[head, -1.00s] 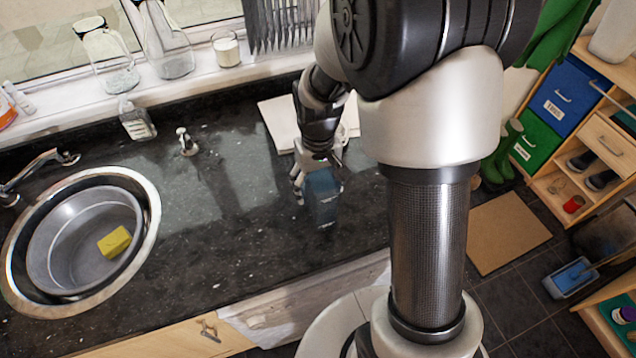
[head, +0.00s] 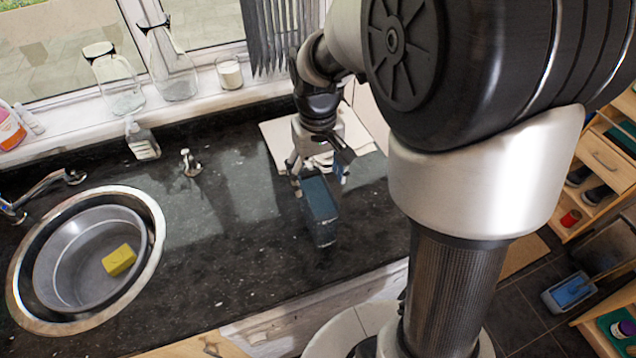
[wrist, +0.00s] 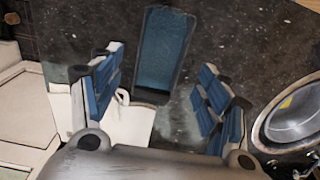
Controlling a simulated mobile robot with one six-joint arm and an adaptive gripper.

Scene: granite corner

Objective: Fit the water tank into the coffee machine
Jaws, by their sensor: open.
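The water tank, a dark blue see-through box (head: 320,212), is on the black granite counter, right of the sink. My gripper (head: 318,182) is open at the tank's far end, with its fingers spread on either side. In the wrist view the tank (wrist: 164,50) shows between and beyond the blue-padded fingers (wrist: 160,62), with dark counter visible on both sides of it. I see no clear grip on it. Its lower end there is close to a white shape that I cannot identify. I cannot make out a coffee machine in either view.
A pale board (head: 275,138) lies behind my gripper. The round sink with a grey bowl (head: 62,262) and yellow sponge (head: 119,260) is at left. Counter between sink and tank is clear.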

